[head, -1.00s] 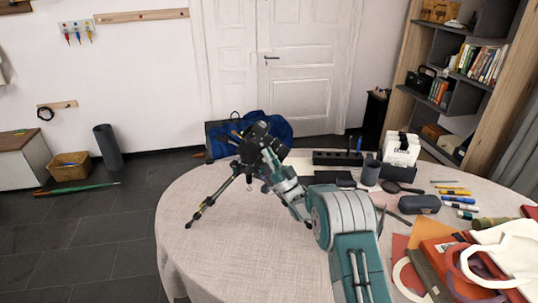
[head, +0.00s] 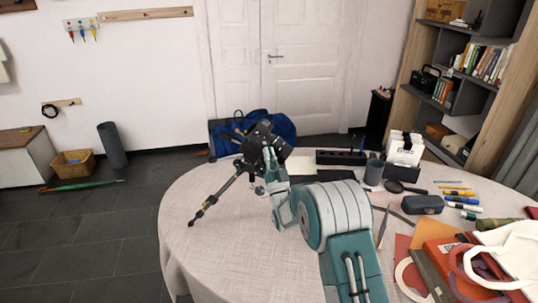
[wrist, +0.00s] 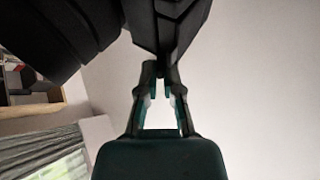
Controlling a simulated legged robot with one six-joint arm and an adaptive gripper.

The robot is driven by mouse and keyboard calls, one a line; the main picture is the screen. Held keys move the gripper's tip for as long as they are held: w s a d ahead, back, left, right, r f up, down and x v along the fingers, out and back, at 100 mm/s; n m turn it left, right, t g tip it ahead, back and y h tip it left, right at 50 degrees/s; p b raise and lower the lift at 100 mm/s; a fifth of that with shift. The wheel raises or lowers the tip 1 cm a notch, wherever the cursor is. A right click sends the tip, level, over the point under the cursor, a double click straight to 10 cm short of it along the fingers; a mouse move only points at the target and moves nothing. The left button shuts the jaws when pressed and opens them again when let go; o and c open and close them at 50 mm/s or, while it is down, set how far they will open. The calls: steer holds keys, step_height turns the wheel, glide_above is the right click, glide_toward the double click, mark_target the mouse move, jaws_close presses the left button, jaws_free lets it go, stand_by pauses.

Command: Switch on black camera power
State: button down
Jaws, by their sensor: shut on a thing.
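The black camera (head: 262,140) sits on top of a small tripod (head: 214,199) on the round table, tilted. My gripper (head: 266,168) is up against the camera's near side, and my arm hides part of the tripod. In the wrist view the camera's black body and round lens barrel (wrist: 65,35) fill the top. The fingertips of my gripper (wrist: 160,70) come together at the lower edge of the camera body (wrist: 162,25), shut on a small part there. The power switch itself cannot be made out.
The light cloth-covered table (head: 235,255) is clear at the front left. Behind the tripod is a black power strip (head: 340,157). A dark cup (head: 373,172), a glasses case (head: 422,204), markers and folders crowd the right side.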

steer(key=c, duration=0.8)
jaws_free()
steer(key=shift+r, duration=0.1)
steer(key=v, duration=1.2)
